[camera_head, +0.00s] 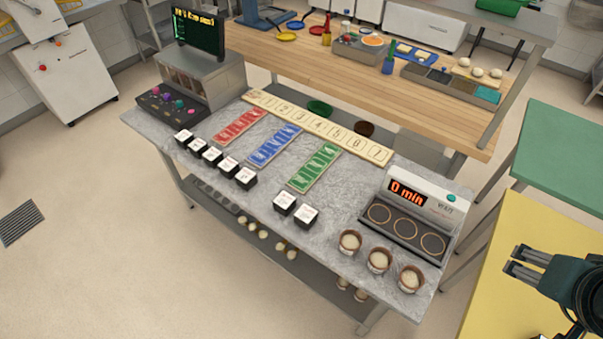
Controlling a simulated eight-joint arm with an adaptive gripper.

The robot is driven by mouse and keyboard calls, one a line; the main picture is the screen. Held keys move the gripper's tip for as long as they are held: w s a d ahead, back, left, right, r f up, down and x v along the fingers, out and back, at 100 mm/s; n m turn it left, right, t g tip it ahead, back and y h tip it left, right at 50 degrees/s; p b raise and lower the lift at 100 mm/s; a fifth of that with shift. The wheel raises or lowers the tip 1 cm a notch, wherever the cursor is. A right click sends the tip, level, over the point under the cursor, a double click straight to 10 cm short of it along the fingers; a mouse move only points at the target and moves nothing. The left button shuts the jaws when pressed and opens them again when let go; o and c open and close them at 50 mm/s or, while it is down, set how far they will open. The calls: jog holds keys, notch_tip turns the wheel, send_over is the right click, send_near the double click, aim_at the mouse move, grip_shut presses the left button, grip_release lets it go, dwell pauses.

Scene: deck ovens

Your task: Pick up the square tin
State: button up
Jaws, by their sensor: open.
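My gripper (513,260) is at the lower right, over the yellow surface (510,225). Its two dark fingers point left, apart and empty. I cannot make out for certain which thing is the square tin. Several small square black boxes with white marked tops stand on the grey marble counter (225,215): a row at the left includes one box (244,178), and two more (284,203) (306,215) stand near the front middle. My gripper is well to the right of them and touches none.
Three round cups of dough (379,260) stand at the counter's front right, beside an oven unit (420,210) reading "0 min". Red, blue and green cards (314,167) lie behind the boxes. A wooden table (290,62) and a green table (560,155) stand beyond.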

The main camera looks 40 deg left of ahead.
jog(key=w+a+r+n+g+y, duration=0.1)
jog(key=w+a+r+n, duration=0.15)
jog(key=w+a, duration=0.5)
jog(key=w+a+r+n+g+y, duration=0.1)
jog(key=w+a+r+n, duration=0.2)
jog(key=a, duration=0.8)
jog(key=w+a+f+n+g+p, duration=0.1)
jog(key=w+a+f+n, duration=0.15)
jog(key=a, duration=0.85)
jog(key=w+a+f+n+g, duration=0.2)
jog(key=w+a+f, duration=0.1)
jog(key=a, duration=0.8)
jog(key=n+g+h+p, duration=0.2)
jog(key=n, duration=0.6)
send_over(247, 174)
jog(key=f, duration=2)
jog(key=shift+w+d+f, duration=0.15)
jog(key=shift+w+f, duration=0.05)
jog(key=shift+f, duration=0.15)
jog(key=shift+s+a+f, duration=0.2)
jog(key=shift+s, duration=0.05)
jog(key=shift+f, duration=0.1)
